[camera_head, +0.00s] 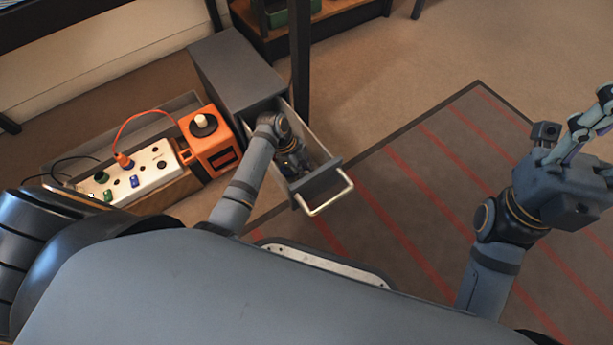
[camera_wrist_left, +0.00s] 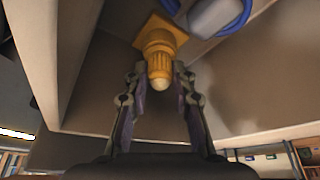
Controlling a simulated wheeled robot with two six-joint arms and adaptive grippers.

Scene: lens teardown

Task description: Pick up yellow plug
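The yellow plug (camera_wrist_left: 160,50) is inside the drawer in the left wrist view, its rounded pale end toward the camera and its square flange away from it. My left gripper (camera_wrist_left: 159,75) is open, its two fingers on either side of the plug's near end. I cannot tell whether they touch it. In the head view my left gripper (camera_head: 293,160) reaches down into the open drawer (camera_head: 322,183), and the plug is hidden there. My right gripper (camera_head: 598,135) is open and empty over the striped mat at the right, partly cut off by the picture edge.
A blue ring and a grey piece (camera_wrist_left: 215,15) lie beside the plug. The grey cabinet (camera_head: 230,70) holds the drawer. To its left are an orange box (camera_head: 212,145) and a white socket strip (camera_head: 130,175) with several plugs. The striped mat (camera_head: 400,200) is clear.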

